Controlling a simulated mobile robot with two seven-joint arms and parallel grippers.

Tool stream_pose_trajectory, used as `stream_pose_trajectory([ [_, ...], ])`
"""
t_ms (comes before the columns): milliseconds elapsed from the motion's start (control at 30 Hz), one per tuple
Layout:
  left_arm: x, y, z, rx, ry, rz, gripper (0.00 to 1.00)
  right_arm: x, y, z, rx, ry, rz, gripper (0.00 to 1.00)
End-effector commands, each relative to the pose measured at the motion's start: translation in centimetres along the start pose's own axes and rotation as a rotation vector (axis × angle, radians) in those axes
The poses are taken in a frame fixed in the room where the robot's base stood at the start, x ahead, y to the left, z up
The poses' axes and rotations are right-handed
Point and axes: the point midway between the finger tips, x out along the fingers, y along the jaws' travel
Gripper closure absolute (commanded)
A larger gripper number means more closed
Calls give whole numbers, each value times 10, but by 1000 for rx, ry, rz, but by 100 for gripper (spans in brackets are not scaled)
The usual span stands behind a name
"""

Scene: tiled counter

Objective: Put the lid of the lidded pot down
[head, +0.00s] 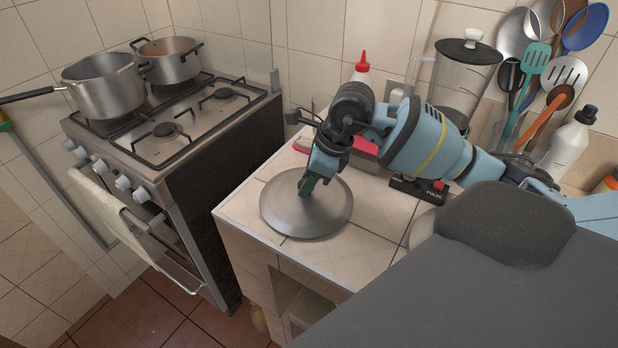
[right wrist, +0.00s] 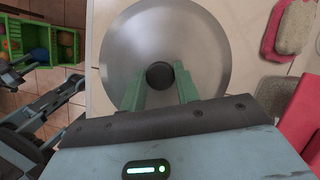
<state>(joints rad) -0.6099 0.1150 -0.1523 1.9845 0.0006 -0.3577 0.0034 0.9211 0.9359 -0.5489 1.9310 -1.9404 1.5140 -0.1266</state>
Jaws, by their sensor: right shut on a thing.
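The round metal lid (head: 290,217) is over the tiled counter near its front left corner, in the head view. It looks flat and level; whether it touches the tiles I cannot tell. My right gripper (head: 307,186) is above the lid, shut on its knob. In the right wrist view the lid (right wrist: 200,45) shows with its dark knob (right wrist: 160,75) between the two green fingers of the right gripper (right wrist: 160,84). Two metal pots, a larger one (head: 106,92) and a smaller one (head: 172,68), stand on the stove. My left gripper is not visible in the head view.
The stove (head: 200,110) is left of the counter (head: 375,222), across a narrow gap. A blender (head: 466,75), a red-capped bottle (head: 362,66), a white bottle (head: 570,140) and several utensils are at the back. Bare tiles lie right of the lid.

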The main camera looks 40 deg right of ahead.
Motion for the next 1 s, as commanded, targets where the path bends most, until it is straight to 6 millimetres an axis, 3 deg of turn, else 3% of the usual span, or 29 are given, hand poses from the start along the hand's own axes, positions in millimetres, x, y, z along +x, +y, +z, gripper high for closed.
stream_pose_trajectory([
  [167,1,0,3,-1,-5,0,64,3,0,-1,0,0,1,100],
  [200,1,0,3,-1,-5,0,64,4,0,-1,0,1,1,68],
  [367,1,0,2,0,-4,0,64,3,0,-1,0,0,0,47],
  [767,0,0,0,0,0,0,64,-5,0,1,0,-1,-2,47],
  [1000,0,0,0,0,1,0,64,-46,-1,1,-1,-3,-4,47],
])
